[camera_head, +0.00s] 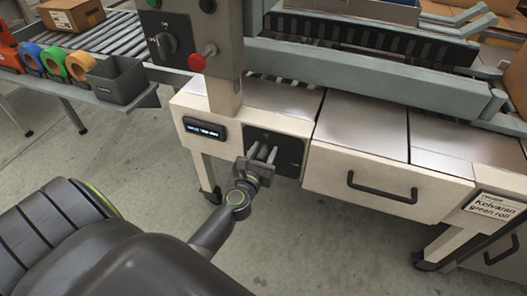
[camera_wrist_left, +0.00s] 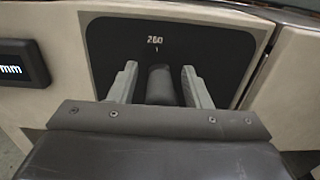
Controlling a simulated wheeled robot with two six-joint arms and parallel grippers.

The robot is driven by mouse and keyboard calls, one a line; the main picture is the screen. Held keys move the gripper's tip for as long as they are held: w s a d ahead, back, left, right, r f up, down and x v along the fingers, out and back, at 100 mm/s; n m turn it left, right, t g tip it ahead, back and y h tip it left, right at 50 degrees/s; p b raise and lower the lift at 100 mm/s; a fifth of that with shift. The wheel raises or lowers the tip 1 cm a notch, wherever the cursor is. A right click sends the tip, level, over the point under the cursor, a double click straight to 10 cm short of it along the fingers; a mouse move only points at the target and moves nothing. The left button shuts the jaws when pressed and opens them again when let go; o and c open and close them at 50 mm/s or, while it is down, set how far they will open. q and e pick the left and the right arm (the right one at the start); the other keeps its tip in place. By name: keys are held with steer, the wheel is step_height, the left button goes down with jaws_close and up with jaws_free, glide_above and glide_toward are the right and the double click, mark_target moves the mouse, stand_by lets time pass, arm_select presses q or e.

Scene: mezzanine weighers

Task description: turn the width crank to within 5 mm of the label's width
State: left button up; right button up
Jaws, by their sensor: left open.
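The width crank's dark handle (camera_wrist_left: 160,88) points out from a black panel (camera_wrist_left: 215,50) marked "260". The panel also shows in the head view (camera_head: 290,150), on the front of the cream machine. My left gripper (camera_head: 262,153) is in front of this panel, with its jaws open. In the left wrist view its two grey fingers stand on either side of the handle, with a narrow gap showing at each side. The rest of the crank is hidden behind the gripper. A small lit display (camera_head: 205,129) sits left of the panel; in the wrist view only "mm" is readable.
A drawer (camera_head: 375,182) with a black handle is right of the panel. A label (camera_head: 495,205) reading "Kolvaran green roll" is at the far right. A red button (camera_head: 197,62) is on the post above. Tape rolls and a grey bin (camera_head: 118,80) stand at left.

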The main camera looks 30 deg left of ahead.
arm_select(q)
steer(key=c, duration=0.9)
steer(key=shift+c, duration=0.2)
steer(key=shift+d+m, duration=0.15)
steer(key=shift+m, duration=0.15)
